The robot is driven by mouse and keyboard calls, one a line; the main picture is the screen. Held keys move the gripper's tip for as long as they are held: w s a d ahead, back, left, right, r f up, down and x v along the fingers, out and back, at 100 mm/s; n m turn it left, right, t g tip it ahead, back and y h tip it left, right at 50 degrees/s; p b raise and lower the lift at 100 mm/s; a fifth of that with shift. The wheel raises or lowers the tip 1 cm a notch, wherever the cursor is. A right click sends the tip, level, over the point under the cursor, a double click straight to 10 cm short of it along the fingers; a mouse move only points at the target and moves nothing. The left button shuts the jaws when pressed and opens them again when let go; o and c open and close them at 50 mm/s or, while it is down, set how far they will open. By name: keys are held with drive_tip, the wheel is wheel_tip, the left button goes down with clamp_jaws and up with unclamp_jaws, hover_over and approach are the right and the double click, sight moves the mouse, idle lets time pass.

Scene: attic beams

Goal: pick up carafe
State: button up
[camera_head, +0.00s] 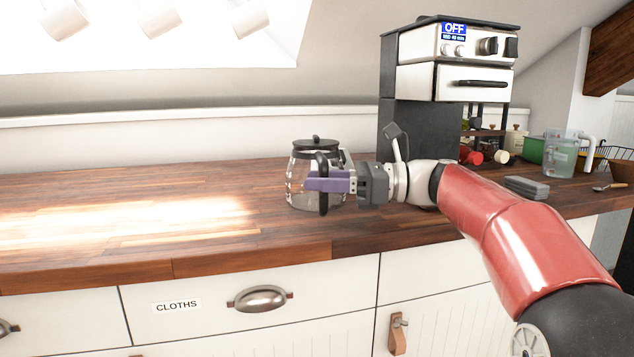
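The carafe (300,172) is clear glass with a black lid and a black handle, and it stands upright on the wooden counter. My gripper (316,183) comes in from the right, with its purple fingers level with the carafe's handle. The handle (323,205) passes in front of the fingers and shows above and below them. The gap between the fingers is hidden, so I cannot tell whether they touch or clamp the handle. The carafe looks empty.
A coffee machine or small oven (457,62) with an "OFF" display stands behind my gripper. A clear pitcher (561,158), a grey block (526,188) and a spoon (609,187) are at the right. The wooden counter (110,215) left of the carafe is clear.

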clamp_jaws()
drive_tip(key=shift+r, duration=0.1)
idle(0.3)
